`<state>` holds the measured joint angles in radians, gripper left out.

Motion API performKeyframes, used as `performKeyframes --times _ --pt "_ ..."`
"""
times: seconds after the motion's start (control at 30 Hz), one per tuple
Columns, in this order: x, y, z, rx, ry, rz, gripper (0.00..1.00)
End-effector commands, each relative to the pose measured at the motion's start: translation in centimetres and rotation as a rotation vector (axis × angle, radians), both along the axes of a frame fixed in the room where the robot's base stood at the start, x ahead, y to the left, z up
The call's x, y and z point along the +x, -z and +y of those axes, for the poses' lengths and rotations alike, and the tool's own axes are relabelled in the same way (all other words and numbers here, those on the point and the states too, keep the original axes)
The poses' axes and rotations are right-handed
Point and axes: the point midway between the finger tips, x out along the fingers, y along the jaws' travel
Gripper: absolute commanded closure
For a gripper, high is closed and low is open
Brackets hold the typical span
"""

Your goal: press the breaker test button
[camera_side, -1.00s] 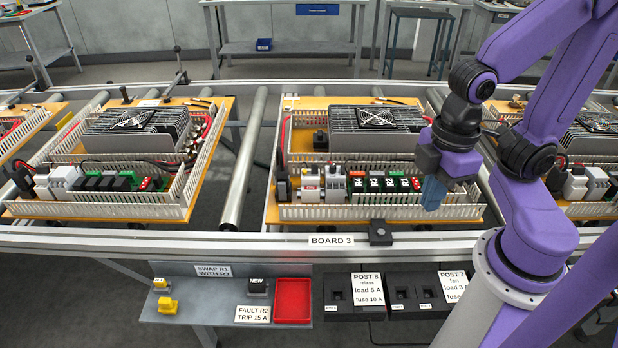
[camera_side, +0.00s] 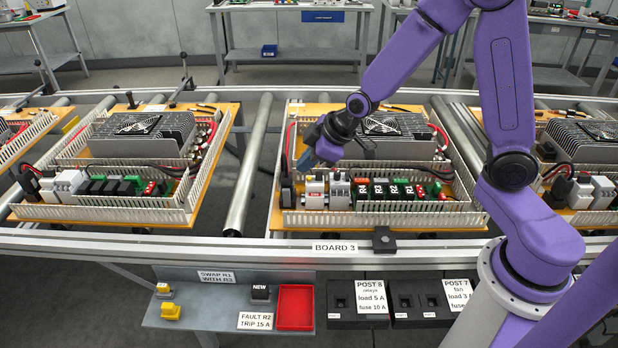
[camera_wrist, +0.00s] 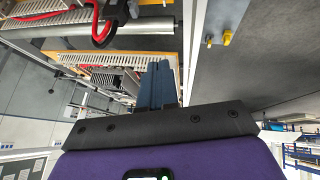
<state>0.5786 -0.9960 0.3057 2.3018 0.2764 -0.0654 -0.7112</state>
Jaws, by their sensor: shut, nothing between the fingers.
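The breaker is probably one of the pale modules (camera_side: 314,190) at the left end of the module row on board 3 (camera_side: 275,216). Its test button is too small to make out. My gripper (camera_side: 304,164) is above and slightly behind the left end of this row in the side view, tilted down to the left. Its blue fingers also show in the wrist view (camera_wrist: 156,82), closed together with nothing between them. I cannot tell the exact gap to the modules, but no contact is visible.
A finned fan unit (camera_side: 413,146) lies behind. White slotted duct (camera_side: 400,217) borders the board. A red tray (camera_side: 295,306) and spare parts are on the shelf below.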

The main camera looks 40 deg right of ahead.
Motion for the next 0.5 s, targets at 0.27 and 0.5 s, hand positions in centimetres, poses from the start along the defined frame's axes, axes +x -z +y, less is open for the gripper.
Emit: performKeyframes --times 0.27,0.5 --pt "6.6 2.1 -6.3 -0.098 0.13 -0.158 1.0" --pt "8.7 2.8 -9.6 -0.164 0.186 -0.224 1.0"
